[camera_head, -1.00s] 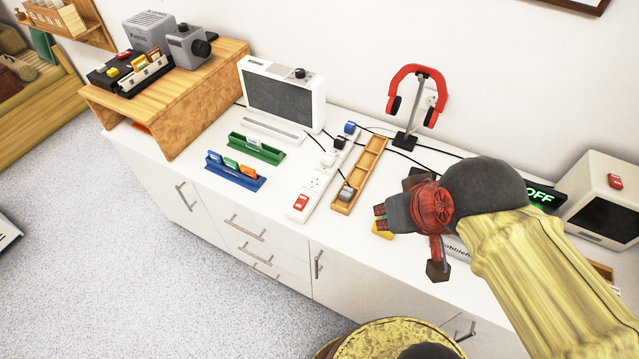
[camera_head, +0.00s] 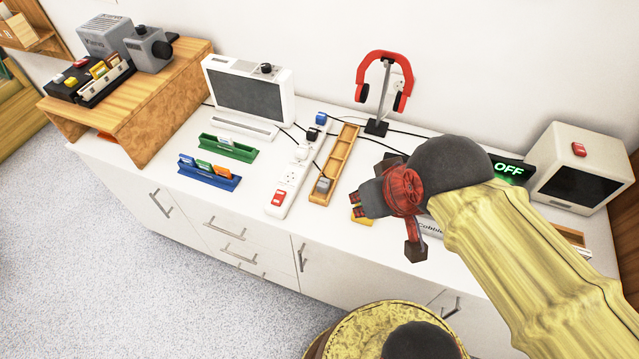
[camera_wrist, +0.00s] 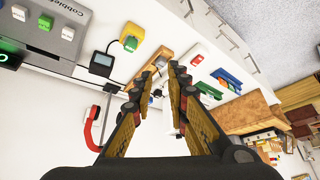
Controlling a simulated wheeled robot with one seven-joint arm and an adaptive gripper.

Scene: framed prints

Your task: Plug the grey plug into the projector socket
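The grey plug (camera_head: 323,185) lies in the near end of a long wooden tray (camera_head: 341,148). To the tray's left is a white power strip (camera_head: 276,211) with a red switch at its near end. Black, blue and white plugs sit along its far part. I cannot tell which socket is the projector's. A grey projector (camera_head: 150,48) stands on the wooden riser at the back left. My gripper (camera_head: 357,205) is right of the tray, above the counter. In the wrist view its two fingers (camera_wrist: 163,72) stand apart with nothing between them.
Red headphones (camera_head: 362,92) on a stand are behind the tray. Blue (camera_head: 208,178) and green (camera_head: 228,148) card holders lie left of the strip. A white boxy device (camera_head: 575,165) stands at right.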

